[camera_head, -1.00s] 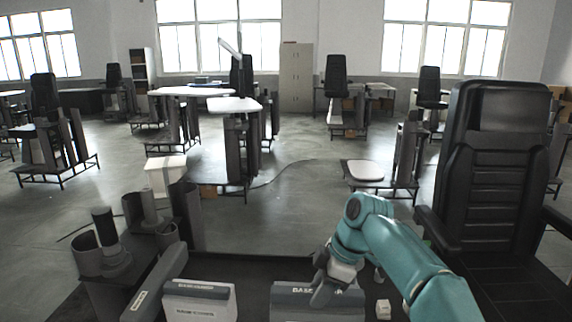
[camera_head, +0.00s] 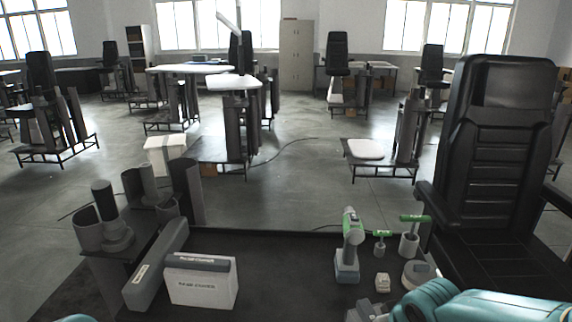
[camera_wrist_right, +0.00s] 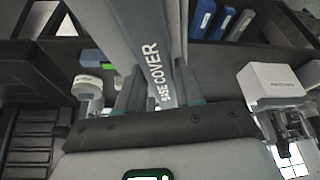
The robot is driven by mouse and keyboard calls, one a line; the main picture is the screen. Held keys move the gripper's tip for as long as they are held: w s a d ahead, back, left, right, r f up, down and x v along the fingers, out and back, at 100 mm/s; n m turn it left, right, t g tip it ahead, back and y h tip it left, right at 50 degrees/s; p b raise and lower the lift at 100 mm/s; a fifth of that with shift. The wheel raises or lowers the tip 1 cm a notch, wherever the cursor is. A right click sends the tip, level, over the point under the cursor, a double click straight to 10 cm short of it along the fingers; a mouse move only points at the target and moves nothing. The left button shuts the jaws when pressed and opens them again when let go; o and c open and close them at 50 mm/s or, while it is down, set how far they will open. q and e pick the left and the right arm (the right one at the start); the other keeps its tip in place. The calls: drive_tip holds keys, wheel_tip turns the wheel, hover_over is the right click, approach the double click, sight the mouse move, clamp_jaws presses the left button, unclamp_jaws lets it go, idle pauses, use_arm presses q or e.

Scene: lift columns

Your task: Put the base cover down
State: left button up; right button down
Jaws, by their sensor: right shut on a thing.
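The base cover (camera_wrist_right: 152,50) is a grey part with "BASE COVER" lettering in the right wrist view. My right gripper (camera_wrist_right: 160,88) is shut on it, with a finger on each side. Its far end runs out of the top of that view, so I cannot tell whether it touches anything. In the head view my right arm lies low at the bottom right; the cover cannot be made out there. The dark worktop (camera_head: 290,265) is bare in its middle. My left gripper is out of view.
A white box (camera_head: 202,286) and a long grey part (camera_head: 157,268) lie at the worktop's left. A green-and-grey power tool (camera_head: 350,245), a small white block (camera_head: 382,282) and a green-handled tool in a cup (camera_head: 410,243) stand at right.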

drive_tip(key=shift+w+a+r+m+h, duration=0.2)
drive_tip(key=shift+w+a+m+h, duration=0.1)
drive_tip(key=shift+w+m, duration=0.4)
drive_tip(key=shift+s+d+m, duration=0.1)
drive_tip(key=shift+s+m, duration=0.1)
drive_tip(key=shift+m, duration=0.3)
drive_tip(key=shift+n, duration=0.3)
